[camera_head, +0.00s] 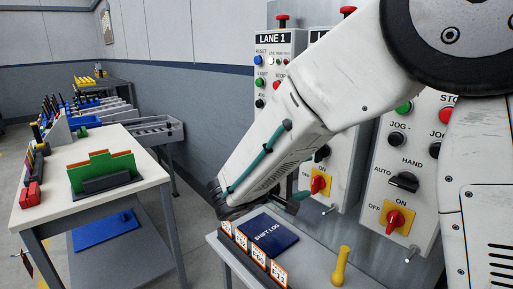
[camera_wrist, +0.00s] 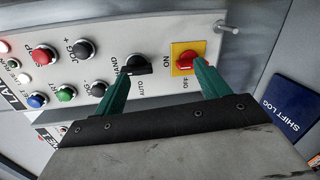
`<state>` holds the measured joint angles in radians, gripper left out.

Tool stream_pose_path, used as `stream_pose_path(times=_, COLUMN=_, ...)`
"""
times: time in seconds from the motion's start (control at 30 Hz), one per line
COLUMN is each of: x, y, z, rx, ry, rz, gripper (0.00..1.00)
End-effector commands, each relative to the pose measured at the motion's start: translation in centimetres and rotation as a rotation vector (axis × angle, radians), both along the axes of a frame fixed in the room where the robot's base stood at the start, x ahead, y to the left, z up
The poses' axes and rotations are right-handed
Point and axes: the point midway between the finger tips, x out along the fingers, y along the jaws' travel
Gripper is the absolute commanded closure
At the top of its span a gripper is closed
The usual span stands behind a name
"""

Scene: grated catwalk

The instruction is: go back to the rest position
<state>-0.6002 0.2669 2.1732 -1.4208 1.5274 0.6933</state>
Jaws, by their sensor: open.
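I cannot tell whether either finger touches. In the head view my arm slants down across the panels, and a teal finger shows just below the red switch (camera_head: 319,184). Most of the gripper is hidden there behind the wrist.
A shelf below the panels holds a blue SHIFT LOG book (camera_head: 268,234), several orange-edged cards (camera_head: 257,257) and a yellow handle-like object (camera_head: 341,266). A second panel (camera_head: 394,190) stands at the right. A workbench (camera_head: 140,150) with a green and orange rack (camera_head: 103,170) stands left.

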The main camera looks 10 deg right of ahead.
Motion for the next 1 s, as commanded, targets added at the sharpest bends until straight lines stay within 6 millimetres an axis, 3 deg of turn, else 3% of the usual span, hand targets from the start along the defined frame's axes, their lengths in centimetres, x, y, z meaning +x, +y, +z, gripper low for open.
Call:
stream_pose_path(times=0.1, x=-4.6, y=-2.8, z=-1.9, rx=0.116, ry=0.199, rz=-0.123, gripper=0.25)
stream_pose_path(times=0.23, x=-10.4, y=-5.9, z=-2.8, rx=0.319, ry=0.369, rz=-0.262, gripper=0.25)
stream_pose_path(times=0.5, x=-19.9, y=-7.9, z=-3.3, rx=0.773, ry=0.507, rz=-0.413, gripper=0.25)
stream_pose_path(times=0.7, x=-24.8, y=-7.3, z=-2.9, rx=1.097, ry=0.475, rz=-0.452, gripper=0.25)
stream_pose_path(times=1.0, x=-28.9, y=-6.9, z=-0.9, rx=1.435, ry=0.269, rz=-0.474, gripper=0.25)
